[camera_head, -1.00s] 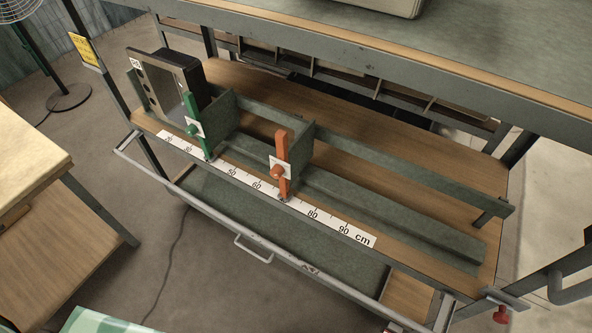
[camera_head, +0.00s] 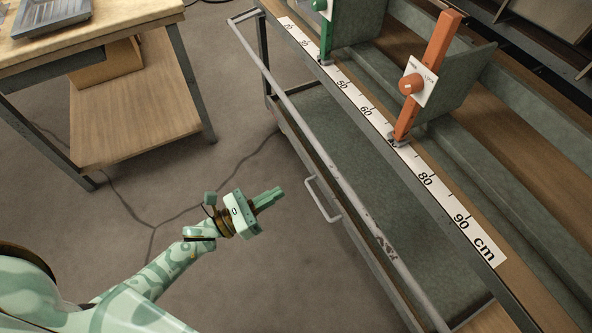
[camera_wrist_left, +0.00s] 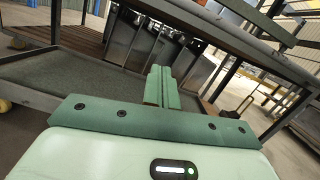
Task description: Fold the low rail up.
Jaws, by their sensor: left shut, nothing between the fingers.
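The low rail (camera_head: 335,168) is a thin grey bar running along the front of the rack, below and outside the scale shelf, from upper left to lower right in the head view. It stands out from the shelf edge. My left gripper (camera_head: 272,197) is shut and empty, over the floor to the left of the rail and apart from it. Its closed green fingers also show in the wrist view (camera_wrist_left: 161,86). My right gripper is not in view.
A small handle (camera_head: 322,199) is on the front near the rail. The shelf carries a white centimetre scale (camera_head: 425,180), an orange lever (camera_head: 428,75) and a green lever (camera_head: 327,38). A wooden table (camera_head: 130,110) stands at left. The floor between is clear apart from a cable.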

